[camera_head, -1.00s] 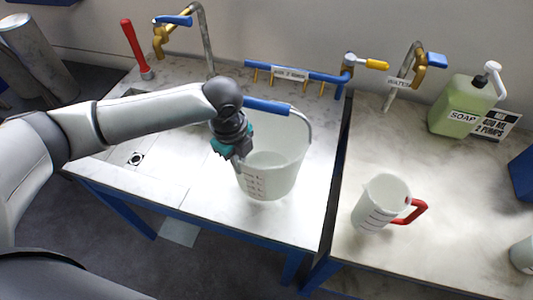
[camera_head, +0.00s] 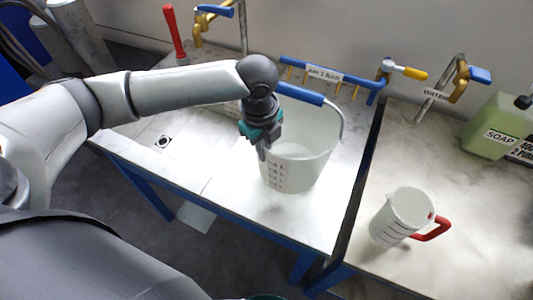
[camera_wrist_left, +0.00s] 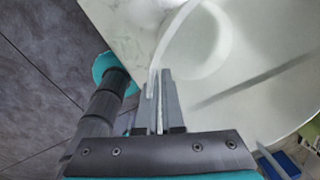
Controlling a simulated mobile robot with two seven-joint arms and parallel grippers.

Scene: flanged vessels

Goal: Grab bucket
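The white bucket (camera_head: 300,160) with measuring marks and a blue grip on its raised handle (camera_head: 300,94) stands upright on the left worktop. My left gripper (camera_head: 262,152) points down at the bucket's left rim in the head view. In the left wrist view its two fingers (camera_wrist_left: 160,112) are close together, with the thin bucket wall (camera_wrist_left: 168,48) running between them. The gripper appears shut on that wall. The fingertips are partly hidden in the head view. My right gripper does not show clearly in either view.
A white jug (camera_head: 402,215) with a red handle stands on the right worktop (camera_head: 463,215), across a gap. A soap bottle (camera_head: 497,128), a water tap (camera_head: 462,80) and a blue pipe rail (camera_head: 325,76) are at the back. The left worktop's front is clear.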

